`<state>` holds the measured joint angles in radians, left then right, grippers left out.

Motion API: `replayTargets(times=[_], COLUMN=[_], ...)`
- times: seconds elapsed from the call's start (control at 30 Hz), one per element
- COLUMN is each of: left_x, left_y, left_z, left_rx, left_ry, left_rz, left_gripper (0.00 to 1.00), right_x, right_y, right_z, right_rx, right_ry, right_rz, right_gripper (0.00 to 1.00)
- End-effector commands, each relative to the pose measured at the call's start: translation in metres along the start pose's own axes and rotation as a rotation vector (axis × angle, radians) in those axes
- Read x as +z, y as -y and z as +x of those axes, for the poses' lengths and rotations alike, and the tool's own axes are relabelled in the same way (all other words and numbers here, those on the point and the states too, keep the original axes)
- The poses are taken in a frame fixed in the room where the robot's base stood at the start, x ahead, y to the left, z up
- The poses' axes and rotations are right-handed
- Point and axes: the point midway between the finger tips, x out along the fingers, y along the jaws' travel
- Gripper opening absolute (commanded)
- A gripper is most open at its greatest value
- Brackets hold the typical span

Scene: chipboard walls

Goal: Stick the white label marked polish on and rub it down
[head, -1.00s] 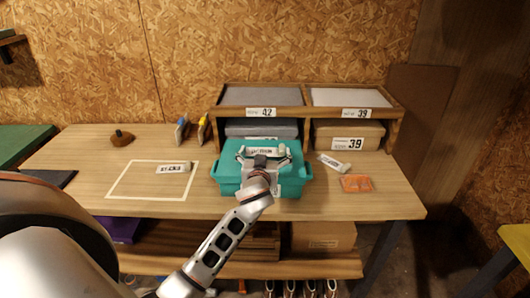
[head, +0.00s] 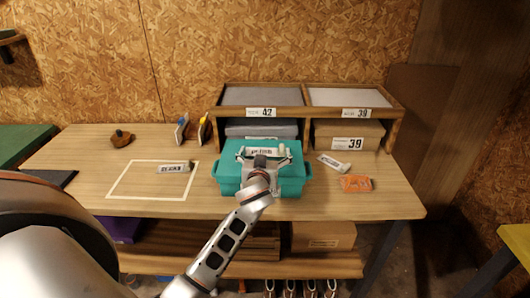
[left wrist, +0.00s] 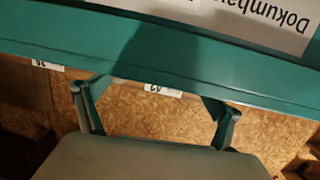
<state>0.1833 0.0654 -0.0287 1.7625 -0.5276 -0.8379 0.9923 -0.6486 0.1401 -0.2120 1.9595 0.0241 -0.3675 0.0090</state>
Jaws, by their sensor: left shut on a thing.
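A teal box (head: 230,180) stands on the table in front of the shelf compartments. My left gripper (head: 263,153) is over its top, jaws apart at the two ends of a white lettered piece (head: 260,152), and appears shut on it; its lettering is too small to read. In the left wrist view the teal surface (left wrist: 90,35) fills the top, with a white label (left wrist: 265,20) on it whose upside-down lettering starts "Dokum". Two similar white lettered pieces lie on the table, left (head: 174,167) and right (head: 334,164). My right gripper is not in view.
A wooden shelf unit (head: 308,118) with numbered boxes stands behind. An orange block (head: 356,183) lies to the right. A brown wooden tool (head: 121,138), a blue item (head: 182,130) and a yellow item (head: 203,130) are at the back left. A white outlined rectangle (head: 112,188) is mostly bare.

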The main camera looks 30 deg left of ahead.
Motion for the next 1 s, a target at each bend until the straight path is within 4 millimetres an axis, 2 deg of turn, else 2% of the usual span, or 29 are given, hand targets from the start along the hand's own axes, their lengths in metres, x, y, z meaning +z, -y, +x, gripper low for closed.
replayTargets(times=[0.73, 0.77, 1.0], left_x=[0.016, 0.015, 0.014], left_y=[0.0, 0.0, 0.0], left_z=[0.002, 0.002, 0.002], left_rx=[0.0, 0.0, 0.0], left_ry=[0.001, 0.001, 0.0], left_rz=[-0.001, 0.0, 0.0], left_gripper=[0.85, 0.98, 1.0], right_x=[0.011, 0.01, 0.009], right_y=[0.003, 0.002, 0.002], right_z=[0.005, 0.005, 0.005], right_rx=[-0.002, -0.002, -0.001], right_ry=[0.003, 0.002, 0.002], right_rz=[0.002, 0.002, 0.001], right_gripper=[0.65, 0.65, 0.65])
